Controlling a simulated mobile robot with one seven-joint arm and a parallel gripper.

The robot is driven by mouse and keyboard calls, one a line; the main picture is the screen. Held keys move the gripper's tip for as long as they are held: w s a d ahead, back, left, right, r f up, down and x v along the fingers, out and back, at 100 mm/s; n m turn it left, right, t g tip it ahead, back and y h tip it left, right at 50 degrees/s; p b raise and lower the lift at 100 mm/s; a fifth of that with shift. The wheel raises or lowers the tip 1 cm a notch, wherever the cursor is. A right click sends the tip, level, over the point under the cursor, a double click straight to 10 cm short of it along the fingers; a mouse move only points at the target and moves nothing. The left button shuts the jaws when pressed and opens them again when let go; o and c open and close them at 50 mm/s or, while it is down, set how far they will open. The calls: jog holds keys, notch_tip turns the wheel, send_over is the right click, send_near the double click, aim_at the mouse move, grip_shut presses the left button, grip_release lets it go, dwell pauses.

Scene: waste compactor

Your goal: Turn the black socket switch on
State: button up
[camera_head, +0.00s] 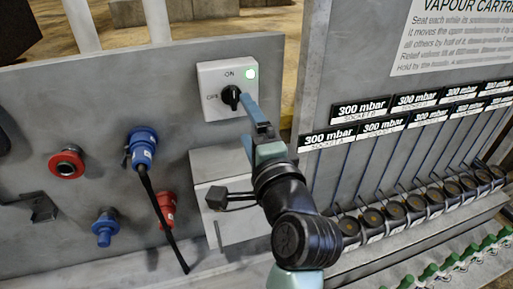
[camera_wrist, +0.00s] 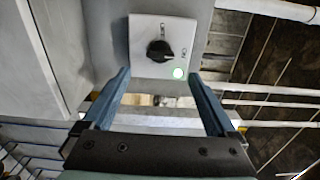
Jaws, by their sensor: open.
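The black socket switch (camera_head: 231,97) is a dark rotary knob on a light grey square plate (camera_head: 213,76), marked ON at the top and OFF at the left. A green lamp (camera_head: 251,72) glows at the plate's upper right. In the wrist view the knob (camera_wrist: 160,50) appears to point right, towards the ON mark, with the lit lamp (camera_wrist: 178,73) below it. My gripper (camera_wrist: 159,74) is open and empty, its blue fingers spread. The knob shows beyond the gap between the fingertips. In the head view a finger overlaps the plate's right side; contact cannot be told.
A grey box with a black plug (camera_head: 216,198) is below the switch. A blue plug (camera_head: 142,148), a red socket (camera_head: 66,163) and a red plug (camera_head: 167,206) are on the panel to the left. A rack with several black round connectors (camera_head: 397,210) stands at the right.

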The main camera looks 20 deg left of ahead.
jog(key=b+v, duration=0.1)
jog(key=v, duration=0.3)
jog(key=shift+s+d, duration=0.25)
jog(key=shift+s, duration=0.1)
jog(key=s+d+r+n+t+h+b, duration=0.1)
jog(key=d+r+n+t+h+b, duration=0.4)
jog(key=r, duration=0.7)
jog(key=s+d+r+n+t+h, duration=0.2)
jog(key=s+d+r+n+t, duration=0.1)
jog(key=s+r, duration=0.2)
jog(key=s+d+r+n+t+h, duration=0.3)
jog(key=s+r+t, duration=0.1)
jog(key=r, duration=0.4)
jog(key=shift+s+p, duration=0.4)
jog(key=shift+s, duration=0.1)
